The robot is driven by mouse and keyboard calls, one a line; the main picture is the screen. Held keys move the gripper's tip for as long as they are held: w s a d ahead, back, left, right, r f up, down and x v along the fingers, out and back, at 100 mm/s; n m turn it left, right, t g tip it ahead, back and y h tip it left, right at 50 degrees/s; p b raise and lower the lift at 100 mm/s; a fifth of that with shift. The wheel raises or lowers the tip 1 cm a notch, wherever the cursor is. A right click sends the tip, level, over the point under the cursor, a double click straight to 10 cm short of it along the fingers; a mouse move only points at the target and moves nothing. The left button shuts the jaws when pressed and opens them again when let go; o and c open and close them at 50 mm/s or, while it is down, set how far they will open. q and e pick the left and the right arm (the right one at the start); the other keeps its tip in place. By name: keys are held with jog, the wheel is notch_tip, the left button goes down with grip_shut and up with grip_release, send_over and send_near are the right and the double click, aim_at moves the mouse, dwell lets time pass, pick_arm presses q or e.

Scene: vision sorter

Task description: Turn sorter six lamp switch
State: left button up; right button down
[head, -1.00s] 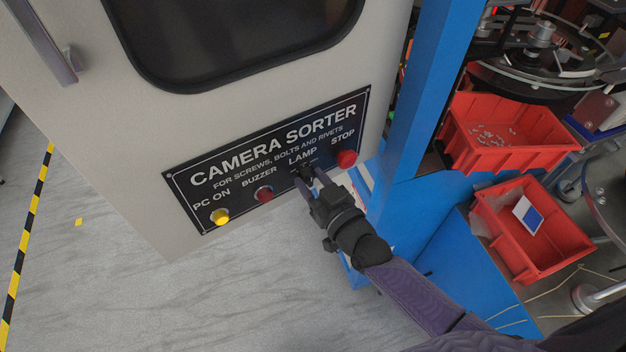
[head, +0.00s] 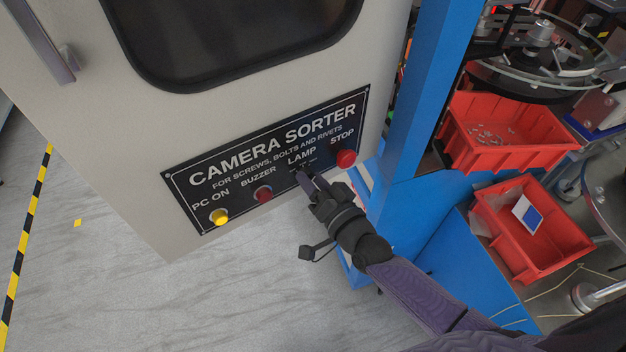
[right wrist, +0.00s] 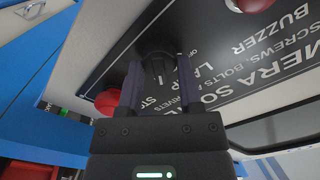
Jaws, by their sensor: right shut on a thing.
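The black control panel (head: 236,183) reads "CAMERA SORTER" and is set low in the pale cabinet door. The black lamp switch (right wrist: 158,62) sits under the "LAMP" label, between the buzzer and stop buttons. My right gripper (head: 305,177) is at the switch, and its fingers hide most of it in the head view. In the right wrist view the two fingers of my right gripper (right wrist: 158,80) are shut on the switch, one on each side. The knob's exact angle is hard to see. My left gripper is not in view.
A red stop button (head: 346,158) is close to the right of the gripper. A red buzzer button (head: 263,194) and a yellow PC ON button (head: 219,217) are to the left. A blue post (head: 425,95) and red bins (head: 500,150) stand at right.

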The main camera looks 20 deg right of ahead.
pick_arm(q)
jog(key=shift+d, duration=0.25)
pick_arm(e)
jog(key=shift+m, duration=0.6)
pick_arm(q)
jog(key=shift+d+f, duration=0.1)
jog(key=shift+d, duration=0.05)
pick_arm(e)
jog(key=c, duration=0.6)
grip_release()
jog(key=o, duration=0.3)
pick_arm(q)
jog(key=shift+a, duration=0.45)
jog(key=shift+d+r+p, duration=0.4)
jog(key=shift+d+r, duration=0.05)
pick_arm(e)
jog(key=v, duration=1)
